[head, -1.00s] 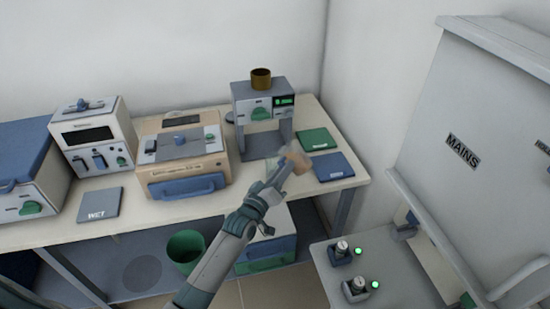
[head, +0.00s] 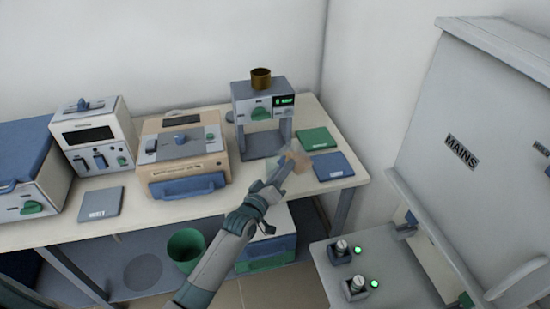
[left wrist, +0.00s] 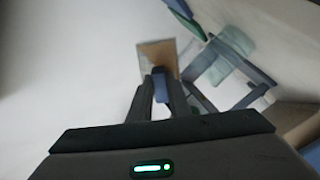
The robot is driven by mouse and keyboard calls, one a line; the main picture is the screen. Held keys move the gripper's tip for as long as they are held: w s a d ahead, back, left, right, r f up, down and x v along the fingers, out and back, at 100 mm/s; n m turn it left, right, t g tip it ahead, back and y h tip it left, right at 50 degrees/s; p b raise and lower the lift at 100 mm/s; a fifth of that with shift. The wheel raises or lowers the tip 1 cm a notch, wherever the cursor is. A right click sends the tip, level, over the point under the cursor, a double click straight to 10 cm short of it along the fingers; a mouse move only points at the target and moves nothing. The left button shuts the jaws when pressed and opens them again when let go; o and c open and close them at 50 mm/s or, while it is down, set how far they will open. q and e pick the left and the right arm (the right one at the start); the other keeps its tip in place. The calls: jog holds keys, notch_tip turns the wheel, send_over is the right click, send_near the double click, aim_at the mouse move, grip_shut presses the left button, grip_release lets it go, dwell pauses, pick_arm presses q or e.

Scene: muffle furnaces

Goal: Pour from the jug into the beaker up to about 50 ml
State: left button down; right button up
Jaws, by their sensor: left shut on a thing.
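My left gripper (head: 282,172) reaches over the right end of the bench in the head view. It is shut on a small tan, partly see-through thing (head: 299,158), which looks like the jug. In the left wrist view the jug (left wrist: 157,56) shows as a brown square beyond the fingertips (left wrist: 160,75), with a blue part between the fingers. A pale green see-through shape (left wrist: 233,62) right of the fingers may be the beaker. Its graduations and any liquid level cannot be read. My right gripper is not in view.
A grey stand-like device (head: 262,100) with a green display carries a brown cup (head: 261,78). Green (head: 317,139) and blue (head: 333,166) mats lie to its right. A beige box (head: 182,155) stands left. A MAINS cabinet (head: 470,130) fills the right. A green bin (head: 186,248) stands below.

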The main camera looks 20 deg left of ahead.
pick_arm(q)
jog(key=shift+r+n+p, duration=0.7)
jog(key=shift+n+p, duration=0.4)
jog(key=shift+n, duration=0.2)
dwell(2.4)
jog(key=shift+a+r+n+p, duration=0.1)
jog(key=shift+r+n+p, duration=0.1)
jog(key=shift+n+p, duration=0.35)
dwell(3.8)
